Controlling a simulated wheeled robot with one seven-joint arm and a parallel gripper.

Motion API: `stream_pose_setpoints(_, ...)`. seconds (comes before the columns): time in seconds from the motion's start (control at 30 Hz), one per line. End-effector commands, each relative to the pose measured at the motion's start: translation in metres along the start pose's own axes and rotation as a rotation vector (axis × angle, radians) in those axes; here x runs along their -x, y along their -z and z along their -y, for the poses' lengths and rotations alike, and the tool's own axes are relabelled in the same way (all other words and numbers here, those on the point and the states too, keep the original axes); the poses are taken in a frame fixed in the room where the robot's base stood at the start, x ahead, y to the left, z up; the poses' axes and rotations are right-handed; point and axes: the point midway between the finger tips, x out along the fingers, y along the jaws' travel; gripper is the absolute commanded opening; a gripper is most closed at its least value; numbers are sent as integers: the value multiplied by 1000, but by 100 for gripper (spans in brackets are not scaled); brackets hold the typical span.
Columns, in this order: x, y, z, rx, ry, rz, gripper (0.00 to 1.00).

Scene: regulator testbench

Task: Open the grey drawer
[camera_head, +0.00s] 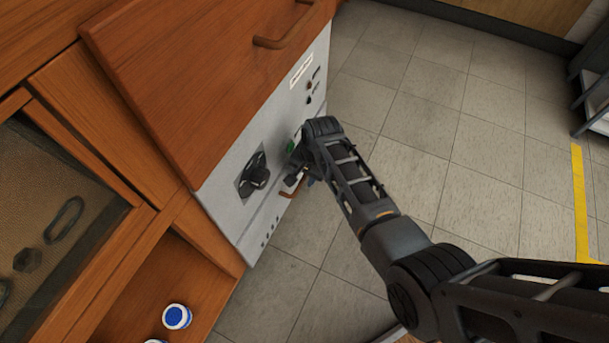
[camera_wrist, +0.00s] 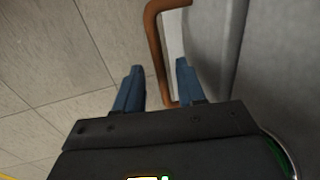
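The grey drawer (camera_head: 262,228) is the low front of the grey unit in the head view and looks closed. Its copper-brown bar handle (camera_head: 293,188) is partly hidden by my gripper (camera_head: 303,178). In the wrist view the handle (camera_wrist: 156,45) runs down between the two blue fingers of my gripper (camera_wrist: 158,68). The fingers are apart, with a gap on both sides of the bar. The bar is nearer the right finger. The grey front (camera_wrist: 215,50) lies to the right of the fingers.
Above the drawer is a grey panel with a black knob (camera_head: 256,177). A wooden front with a brown handle (camera_head: 283,40) lies above it. A wooden shelf (camera_head: 150,300) holds a blue-and-white round item (camera_head: 177,316). Tiled floor (camera_head: 455,150) is clear to the right.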

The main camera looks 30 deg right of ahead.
Motion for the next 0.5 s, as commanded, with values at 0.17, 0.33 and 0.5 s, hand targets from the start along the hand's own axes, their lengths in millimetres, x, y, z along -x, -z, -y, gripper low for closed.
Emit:
stream_pose_setpoints(0.17,0,0,0,0,0,0,33)
stream_pose_setpoints(0.33,0,0,0,0,0,0,17)
stream_pose_setpoints(0.5,1,0,0,0,0,0,1)
